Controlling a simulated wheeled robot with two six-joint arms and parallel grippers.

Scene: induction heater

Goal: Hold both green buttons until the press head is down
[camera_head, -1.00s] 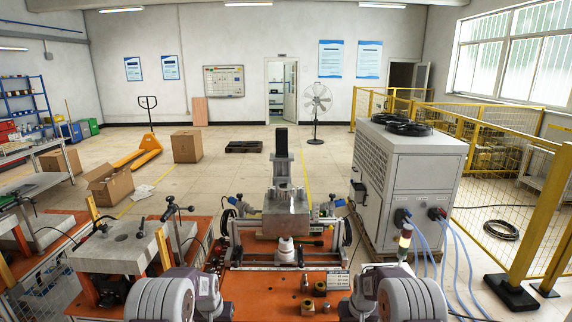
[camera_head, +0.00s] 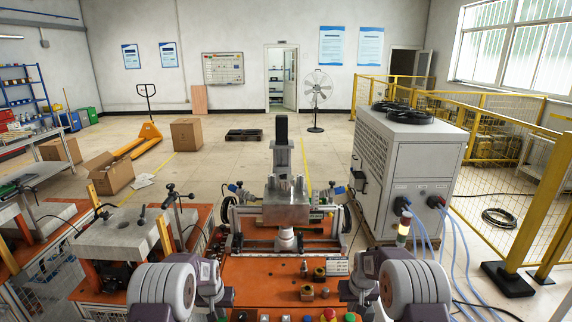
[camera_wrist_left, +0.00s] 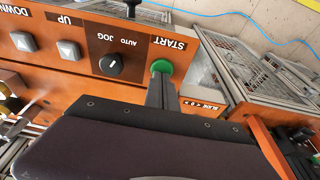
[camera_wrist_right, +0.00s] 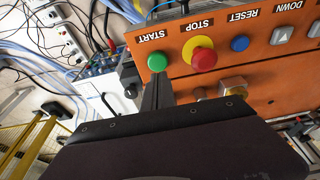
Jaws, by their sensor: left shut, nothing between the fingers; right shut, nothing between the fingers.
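The left green START button (camera_wrist_left: 162,66) shows in the left wrist view. My left gripper (camera_wrist_left: 161,80) is shut and empty, with its tips right at the lower edge of this button. The right green START button (camera_wrist_right: 157,62) shows in the right wrist view. My right gripper (camera_wrist_right: 157,80) is shut and empty, its tips just below this button. I cannot tell whether either gripper touches or presses. In the head view, a silver block (camera_head: 286,205), likely the press head, sits above a white cylinder (camera_head: 286,240); any gap between them is unclear.
A red STOP button (camera_wrist_right: 204,58) and a blue RESET button (camera_wrist_right: 240,43) are beside the right green button. A black JOG knob (camera_wrist_left: 113,65) and grey UP and DOWN buttons are beside the left one. A white chiller cabinet (camera_head: 408,165) stands to the right.

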